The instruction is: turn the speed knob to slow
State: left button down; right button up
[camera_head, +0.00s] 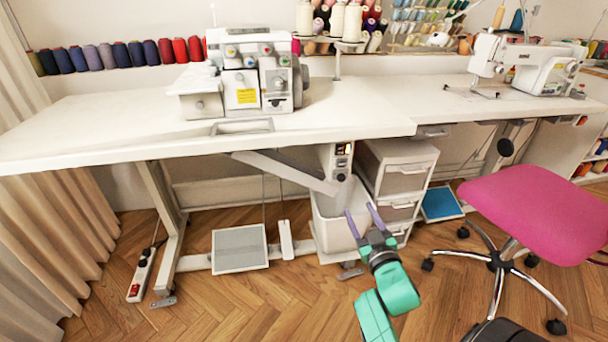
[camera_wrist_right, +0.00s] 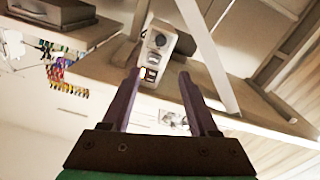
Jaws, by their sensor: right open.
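A grey-white control box (camera_head: 338,160) is fixed under the front of the sewing table, with small switches on it. The dark round speed knob (camera_head: 342,177) is at its lower end; its exact setting is too small to read. In the right wrist view the box shows with the black knob (camera_wrist_right: 160,40) beyond my fingertips. My right gripper (camera_head: 359,210) is open and empty, its two purple fingers pointing up toward the box from below, apart from the knob. My left gripper is not in view.
The white table (camera_head: 100,120) overhangs the box and carries an overlock machine (camera_head: 245,75). A drawer unit (camera_head: 400,165) stands close to the right of the box, and a white bin (camera_head: 335,228) below it. A pink chair (camera_head: 535,210) stands at the right.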

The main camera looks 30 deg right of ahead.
jog(key=b, duration=0.2)
send_near(342, 180)
jog(key=w, duration=0.1)
jog(key=b+x, duration=0.1)
jog(key=x, duration=0.6)
jog(key=shift+d+b, duration=0.2)
jog(key=shift+b, duration=0.1)
jog(key=shift+w+r, duration=0.15)
jog(key=shift+w, duration=0.05)
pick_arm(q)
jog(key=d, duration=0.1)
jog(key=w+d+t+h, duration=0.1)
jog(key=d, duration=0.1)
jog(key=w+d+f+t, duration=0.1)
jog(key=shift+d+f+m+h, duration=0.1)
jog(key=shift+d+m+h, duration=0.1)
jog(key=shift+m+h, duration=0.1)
pick_arm(e)
grip_shut()
